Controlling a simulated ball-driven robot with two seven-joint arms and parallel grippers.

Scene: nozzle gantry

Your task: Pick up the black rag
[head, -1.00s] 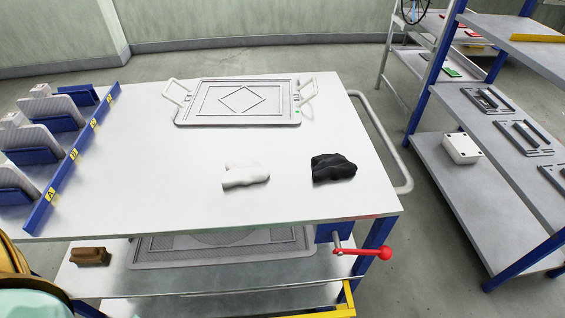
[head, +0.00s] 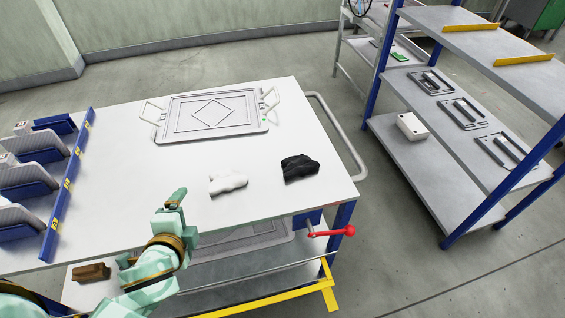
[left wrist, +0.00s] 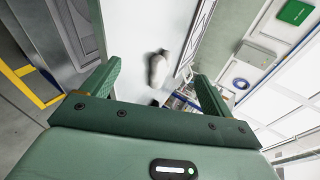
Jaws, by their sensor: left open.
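The black rag (head: 299,168) lies crumpled on the white table top (head: 120,195), toward its right front part. A white rag (head: 228,182) lies to its left; a whitish shape (left wrist: 157,69) in the left wrist view looks like this white rag. My left gripper (head: 177,198) is over the table's front edge, left of both rags and apart from them. In the left wrist view its two fingers (left wrist: 152,78) stand wide apart, with nothing gripped. I cannot make out the black rag clearly in the left wrist view. My right gripper is not in view.
A grey framed panel with handles (head: 212,114) lies at the table's back. A blue rack (head: 70,185) stands at left. A red-knobbed lever (head: 348,230) sticks out below the front right corner. A brown block (head: 91,272) sits on the lower shelf. A shelving unit (head: 400,150) stands at right.

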